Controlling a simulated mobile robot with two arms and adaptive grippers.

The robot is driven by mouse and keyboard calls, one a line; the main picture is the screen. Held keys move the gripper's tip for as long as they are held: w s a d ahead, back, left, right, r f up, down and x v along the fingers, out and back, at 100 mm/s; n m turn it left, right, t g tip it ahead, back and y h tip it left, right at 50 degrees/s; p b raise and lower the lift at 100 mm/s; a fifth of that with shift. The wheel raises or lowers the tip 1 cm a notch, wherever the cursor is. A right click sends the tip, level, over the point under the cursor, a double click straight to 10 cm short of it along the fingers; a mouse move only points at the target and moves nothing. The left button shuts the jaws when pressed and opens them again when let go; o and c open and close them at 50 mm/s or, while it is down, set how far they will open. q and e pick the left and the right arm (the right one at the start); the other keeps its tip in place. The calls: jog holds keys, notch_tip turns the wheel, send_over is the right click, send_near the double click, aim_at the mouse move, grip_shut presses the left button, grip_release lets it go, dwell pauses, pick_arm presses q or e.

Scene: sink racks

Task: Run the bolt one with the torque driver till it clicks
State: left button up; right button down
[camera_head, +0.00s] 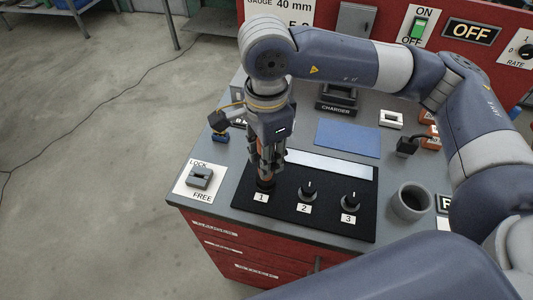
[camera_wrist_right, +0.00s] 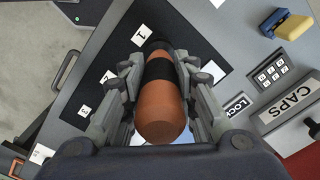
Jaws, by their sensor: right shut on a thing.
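My right gripper (camera_head: 268,163) points down over the place marked 1 on the black panel (camera_head: 330,223), near the bench's front left corner. It is shut on the torque driver (camera_wrist_right: 162,105), an orange handle with a black band, seen between the fingers in the right wrist view. The driver's lower end is at the 1 label (camera_head: 261,198). Bolt one is hidden under it, so I cannot tell whether the tip is seated. Two black pieces with round bases stand at the 2 (camera_head: 308,190) and 3 (camera_head: 351,200) labels. My left gripper is not in view.
A lock/free switch (camera_head: 200,178) is left of the panel. A grey cup (camera_head: 410,201) stands at the right. A blue mat (camera_head: 347,138), a charger (camera_head: 338,98) and a white block (camera_head: 391,118) lie behind. A blue and yellow piece (camera_wrist_right: 287,24) shows in the wrist view.

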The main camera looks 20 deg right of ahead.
jog(key=shift+s, duration=0.1)
jog(key=shift+r, duration=0.35)
notch_tip(320, 180, up, 4)
jog(key=shift+r+p, duration=0.1)
jog(key=shift+p, duration=0.95)
jog(key=shift+d, duration=0.1)
